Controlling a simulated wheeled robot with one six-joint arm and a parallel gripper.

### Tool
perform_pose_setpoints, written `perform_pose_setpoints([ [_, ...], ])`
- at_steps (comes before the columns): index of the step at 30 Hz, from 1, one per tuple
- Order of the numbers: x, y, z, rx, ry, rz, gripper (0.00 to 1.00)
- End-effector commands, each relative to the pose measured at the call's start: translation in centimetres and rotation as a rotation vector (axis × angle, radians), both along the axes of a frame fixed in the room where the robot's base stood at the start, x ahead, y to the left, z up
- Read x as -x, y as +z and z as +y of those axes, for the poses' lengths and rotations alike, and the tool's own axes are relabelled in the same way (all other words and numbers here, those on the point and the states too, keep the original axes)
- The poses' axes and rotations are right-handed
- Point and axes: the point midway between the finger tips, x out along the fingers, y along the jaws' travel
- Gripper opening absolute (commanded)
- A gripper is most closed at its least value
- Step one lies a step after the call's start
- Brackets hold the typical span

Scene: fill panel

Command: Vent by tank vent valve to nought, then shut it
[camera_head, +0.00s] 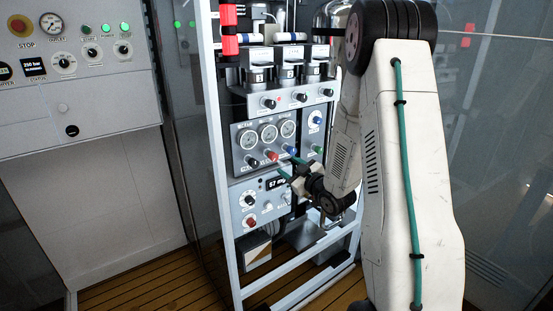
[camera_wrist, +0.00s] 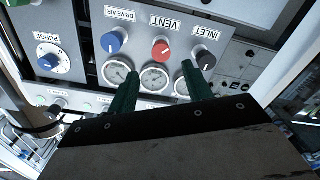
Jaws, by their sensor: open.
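A red knob labelled VENT (camera_wrist: 161,50) sits on the grey panel between a blue DRIVE AIR knob (camera_wrist: 115,42) and a black INLET knob (camera_wrist: 203,57). The wrist view shows the panel upside down. The red knob also shows in the head view (camera_head: 271,156), below three gauges (camera_head: 269,133). My gripper (camera_head: 290,167) is open and empty in front of the panel. In the wrist view its green fingers (camera_wrist: 158,69) point towards the row, one on each side of the red knob's line, apart from it. The gauge needles are too small to read.
A digital display (camera_head: 277,184) reads about 57, with a red button (camera_head: 251,222) below left. A blue PURGE dial (camera_wrist: 48,62) is beside the row. Grey frame posts (camera_head: 215,150) stand left of the panel. A control console (camera_head: 75,70) is at far left.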

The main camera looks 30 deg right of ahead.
Motion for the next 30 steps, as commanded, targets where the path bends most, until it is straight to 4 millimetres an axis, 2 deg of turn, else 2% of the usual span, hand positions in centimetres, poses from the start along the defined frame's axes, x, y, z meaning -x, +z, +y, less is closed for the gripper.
perform_pose_setpoints([
  [3,0.0,0.1,0.1,-0.224,0.003,0.003,0.50],
  [9,-0.1,0.1,0.1,-0.415,0.005,0.006,0.50],
  [14,-1.6,0.1,0.3,-0.431,0.008,0.008,0.50],
  [24,-6.7,0.1,0.4,-0.429,0.006,0.008,0.50],
  [30,-7.8,0.1,0.4,-0.429,0.006,0.007,0.50],
])
